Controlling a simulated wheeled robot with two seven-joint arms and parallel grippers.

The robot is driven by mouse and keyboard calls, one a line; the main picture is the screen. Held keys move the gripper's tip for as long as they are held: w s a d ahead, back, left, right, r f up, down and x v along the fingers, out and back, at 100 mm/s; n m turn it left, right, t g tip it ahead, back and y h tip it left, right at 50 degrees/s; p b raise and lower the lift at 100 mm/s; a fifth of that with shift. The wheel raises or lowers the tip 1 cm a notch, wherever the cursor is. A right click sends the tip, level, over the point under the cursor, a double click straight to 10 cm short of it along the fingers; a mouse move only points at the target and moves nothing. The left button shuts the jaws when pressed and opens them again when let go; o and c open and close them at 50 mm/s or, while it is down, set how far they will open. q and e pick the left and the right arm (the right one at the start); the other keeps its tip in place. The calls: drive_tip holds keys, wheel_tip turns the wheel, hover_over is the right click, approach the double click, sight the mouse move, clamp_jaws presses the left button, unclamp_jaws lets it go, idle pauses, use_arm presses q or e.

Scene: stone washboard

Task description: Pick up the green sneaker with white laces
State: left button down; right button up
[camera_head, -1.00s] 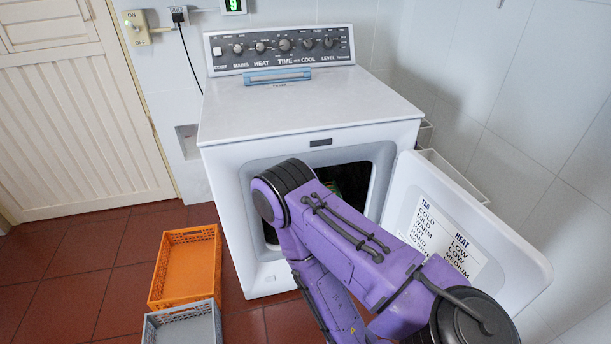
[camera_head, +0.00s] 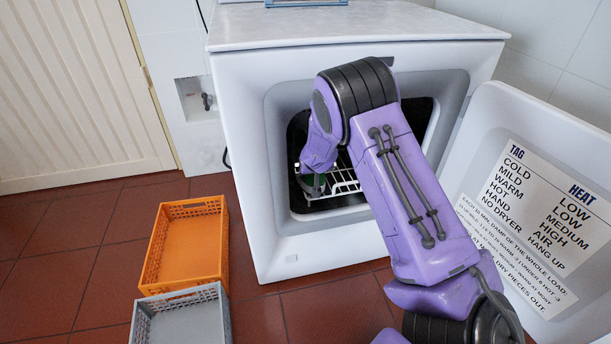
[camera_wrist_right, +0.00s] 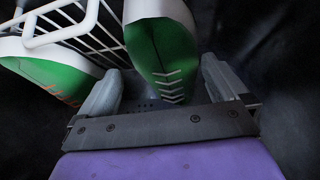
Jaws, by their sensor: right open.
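The green sneaker with white laces (camera_wrist_right: 158,45) is in the middle of the right wrist view, inside the dark drum. My right gripper (camera_wrist_right: 161,72) is open, with one finger on each side of this sneaker's laced end; whether they touch it is unclear. A second green and white sneaker (camera_wrist_right: 40,72), with orange-red laces, lies to the left, outside the left finger. In the head view my purple right arm reaches through the machine's opening, and only a bit of green (camera_head: 313,184) shows below its wrist. My left gripper is not in view.
A white wire rack (camera_wrist_right: 75,28) stands beside the sneakers; it also shows inside the machine (camera_head: 346,181). The white dryer's door (camera_head: 535,200) is swung open to the right. An orange crate (camera_head: 186,243) and a grey crate (camera_head: 182,318) sit on the red tiles at left.

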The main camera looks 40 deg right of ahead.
drive_tip(key=shift+n+t+y, duration=0.3)
drive_tip(key=shift+t+y, duration=0.1)
drive_tip(key=shift+t, duration=0.4)
drive_tip(key=w+d+r, duration=0.1)
drive_tip(key=w+d+r+b, duration=0.1)
drive_tip(key=w, duration=0.1)
drive_tip(key=w+d+r+b, duration=0.1)
drive_tip(key=w+r, duration=0.1)
drive_tip(key=shift+d, duration=0.15)
drive_tip(key=x, duration=0.5)
drive_tip(key=b+x, duration=0.1)
drive_tip(key=x, duration=0.3)
drive_tip(key=shift+w+a+b, duration=0.15)
drive_tip(key=shift+a+b, duration=0.15)
drive_tip(key=shift+b, duration=0.05)
drive_tip(key=shift+w+d+f, duration=0.1)
drive_tip(key=shift+w, duration=0.15)
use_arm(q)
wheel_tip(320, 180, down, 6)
use_arm(e)
drive_tip(key=c, duration=1.1)
